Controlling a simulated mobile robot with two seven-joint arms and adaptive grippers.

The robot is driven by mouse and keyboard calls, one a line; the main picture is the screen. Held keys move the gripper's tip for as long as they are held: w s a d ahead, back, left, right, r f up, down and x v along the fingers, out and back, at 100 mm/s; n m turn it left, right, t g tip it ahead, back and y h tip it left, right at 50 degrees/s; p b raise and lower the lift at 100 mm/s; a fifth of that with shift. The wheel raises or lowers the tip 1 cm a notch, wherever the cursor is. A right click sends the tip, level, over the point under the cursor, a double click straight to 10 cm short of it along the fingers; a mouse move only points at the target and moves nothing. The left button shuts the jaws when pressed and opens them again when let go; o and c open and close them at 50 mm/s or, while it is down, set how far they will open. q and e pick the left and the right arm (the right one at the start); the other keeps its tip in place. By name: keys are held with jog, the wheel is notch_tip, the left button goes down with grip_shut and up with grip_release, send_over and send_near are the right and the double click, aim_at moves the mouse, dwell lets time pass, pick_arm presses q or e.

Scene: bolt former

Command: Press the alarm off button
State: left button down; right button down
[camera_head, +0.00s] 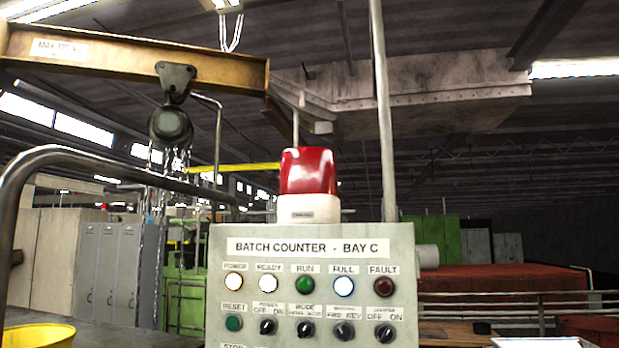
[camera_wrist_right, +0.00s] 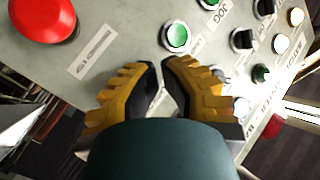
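The grey control panel (camera_head: 310,235), labelled "BATCH COUNTER - BAY C", stands in the middle of the head view, cut off at the bottom. No label reading alarm off is legible. A green RESET button (camera_head: 233,323) sits at its left, above a cut-off STOP label. A red beacon (camera_head: 308,171) stands on top. A lit green button (camera_wrist_right: 176,37) is just beyond the tips. A large red button (camera_wrist_right: 42,14) is at upper left. My left gripper is not in view.
Indicator lamps, including a bright FULL lamp (camera_head: 343,286) and a dark red FAULT lamp (camera_head: 384,287), line the panel above several black selector knobs (camera_head: 386,333). A curved metal rail (camera_head: 95,158) and a yellow bin (camera_head: 38,335) are at left.

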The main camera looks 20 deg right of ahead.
jog(key=s+a+b, duration=0.2)
jog(key=s+b, duration=0.1)
jog(key=s+a+b, duration=0.1)
jog(key=s, duration=0.1)
jog(key=shift+b, duration=0.4)
dwell(0.5)
